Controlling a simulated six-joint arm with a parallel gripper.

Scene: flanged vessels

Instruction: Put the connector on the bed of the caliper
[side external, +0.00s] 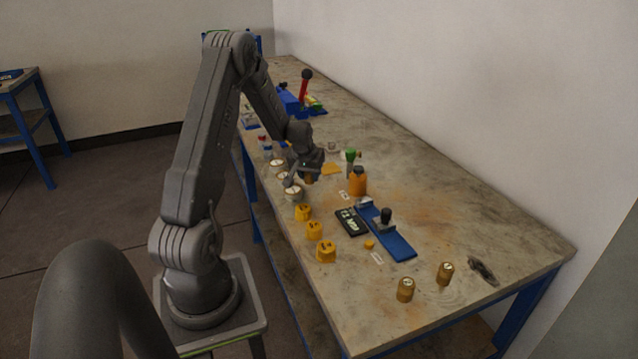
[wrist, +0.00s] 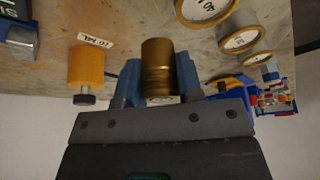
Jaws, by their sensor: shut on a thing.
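My gripper (wrist: 158,85) is shut on the connector, a ribbed brass cylinder (wrist: 158,62), which stands between the two blue-grey fingers in the wrist view. In the side view my gripper (side external: 306,172) is over the near-left edge of the table, and the connector in it is too small and covered to make out. The caliper (side external: 400,246) lies to its right, apart from it: a long blue bed with grey jaws and a black knob. Nothing is seen lying on the bare part of the bed. A black display (side external: 351,222) with light characters sits beside the bed.
An orange bottle (side external: 358,184) stands between gripper and caliper; it also shows in the wrist view (wrist: 86,64). White-topped round vessels (side external: 294,195) and yellow caps (side external: 314,230) line the near edge. Two brass cylinders (side external: 405,289) stand at front.

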